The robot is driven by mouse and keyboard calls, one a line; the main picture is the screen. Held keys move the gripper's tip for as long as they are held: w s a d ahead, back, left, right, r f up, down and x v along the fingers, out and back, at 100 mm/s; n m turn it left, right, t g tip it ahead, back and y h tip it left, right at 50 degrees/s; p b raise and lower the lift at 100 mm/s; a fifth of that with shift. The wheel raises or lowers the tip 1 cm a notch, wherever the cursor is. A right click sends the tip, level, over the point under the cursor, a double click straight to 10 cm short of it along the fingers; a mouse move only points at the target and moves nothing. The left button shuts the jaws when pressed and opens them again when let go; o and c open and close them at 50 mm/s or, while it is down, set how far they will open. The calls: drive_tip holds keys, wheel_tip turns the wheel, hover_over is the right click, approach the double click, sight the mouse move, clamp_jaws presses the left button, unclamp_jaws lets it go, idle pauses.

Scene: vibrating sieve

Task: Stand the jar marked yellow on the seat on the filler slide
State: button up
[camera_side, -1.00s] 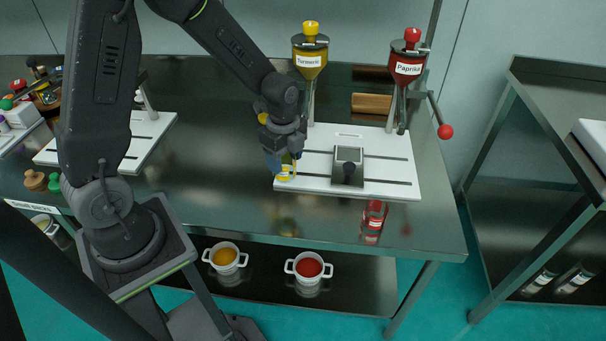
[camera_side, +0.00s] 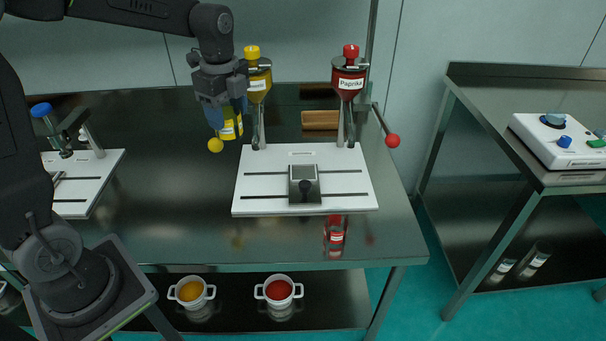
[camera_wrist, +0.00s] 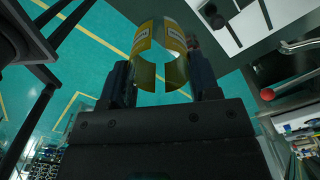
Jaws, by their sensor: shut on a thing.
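My gripper (camera_side: 226,112) is shut on the jar marked yellow (camera_side: 231,128) and holds it in the air left of the turmeric filler. In the wrist view the jar (camera_wrist: 143,62) sits between the two fingers (camera_wrist: 162,80), with yellow label parts and clear glass showing. In the side view the fingers hide part of the jar, and it looks slightly tilted. The filler slide is a white board (camera_side: 258,197) with dark slots. Its seat (camera_side: 304,172) is a grey block with a dark knob in front, and nothing stands on it. The gripper is above and left of it.
The turmeric filler (camera_side: 259,80) and paprika filler (camera_side: 348,82) stand behind the slide. A yellow lever ball (camera_side: 215,146) is close below the jar; a red ball (camera_side: 393,141) is at right. A red-marked jar (camera_side: 335,237) stands in front of the slide. The steel table's left-middle is clear.

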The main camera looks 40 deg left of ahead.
drive_tip(key=w+r, duration=0.1)
drive_tip(key=w, duration=0.9)
hover_over(305, 174)
wheel_tip(305, 174, down, 2)
wheel_tip(305, 174, down, 23)
drive_tip(key=shift+s+r, duration=0.1)
drive_tip(key=shift+r, duration=0.05)
idle(0.3)
drive_tip(key=o, duration=0.9)
